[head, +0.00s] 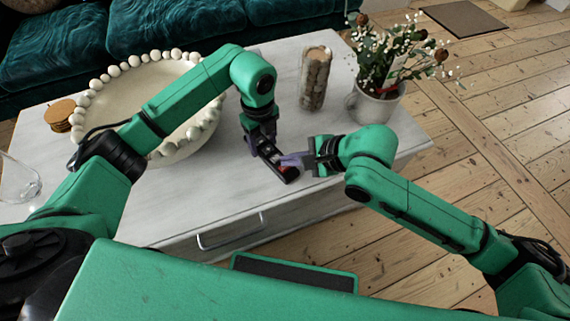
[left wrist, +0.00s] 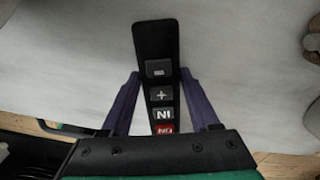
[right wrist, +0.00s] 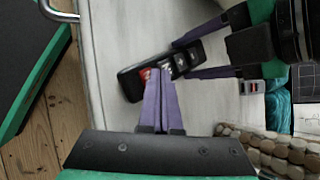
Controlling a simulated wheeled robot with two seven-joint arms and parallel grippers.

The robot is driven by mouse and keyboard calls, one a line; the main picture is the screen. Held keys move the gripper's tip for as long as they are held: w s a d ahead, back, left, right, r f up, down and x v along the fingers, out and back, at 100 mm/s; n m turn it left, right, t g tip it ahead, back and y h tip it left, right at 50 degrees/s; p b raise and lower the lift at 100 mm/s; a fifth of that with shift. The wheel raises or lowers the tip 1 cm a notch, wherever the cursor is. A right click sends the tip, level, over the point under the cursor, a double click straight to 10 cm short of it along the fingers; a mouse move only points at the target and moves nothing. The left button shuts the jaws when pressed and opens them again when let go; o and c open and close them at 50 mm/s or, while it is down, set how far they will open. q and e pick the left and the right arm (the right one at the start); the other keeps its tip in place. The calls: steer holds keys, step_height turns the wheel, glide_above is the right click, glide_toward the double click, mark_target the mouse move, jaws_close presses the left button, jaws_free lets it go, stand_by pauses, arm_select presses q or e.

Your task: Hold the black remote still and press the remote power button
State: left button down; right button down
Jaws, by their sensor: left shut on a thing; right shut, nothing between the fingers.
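The black remote (head: 291,176) is on or just above the white table, near its front edge. It also shows in the left wrist view (left wrist: 155,38) and the right wrist view (right wrist: 130,86), with several light-marked buttons and a red button (left wrist: 163,128) at one end. My left gripper (head: 263,149) is shut on the remote, its purple fingers along both sides (left wrist: 160,78). My right gripper (head: 283,161) is shut and empty; in the right wrist view its fingertips (right wrist: 158,73) are right at the red button. I cannot tell whether they press it.
On the table (head: 190,208) are a beaded bowl (head: 168,158), brown coasters (head: 58,113), a glass (head: 18,180), a patterned cylinder (head: 314,80) and a potted plant (head: 378,103). The cylinder and plant stand behind my grippers. A teal sofa (head: 165,32) is at the back.

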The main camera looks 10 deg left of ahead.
mark_target(290, 169)
steer(key=shift+f, duration=0.55)
stand_by(0.8)
steer(key=shift+r, duration=0.85)
steer(key=shift+r, duration=2.55)
arm_select(q)
steer(key=shift+c, duration=0.2)
jaws_free()
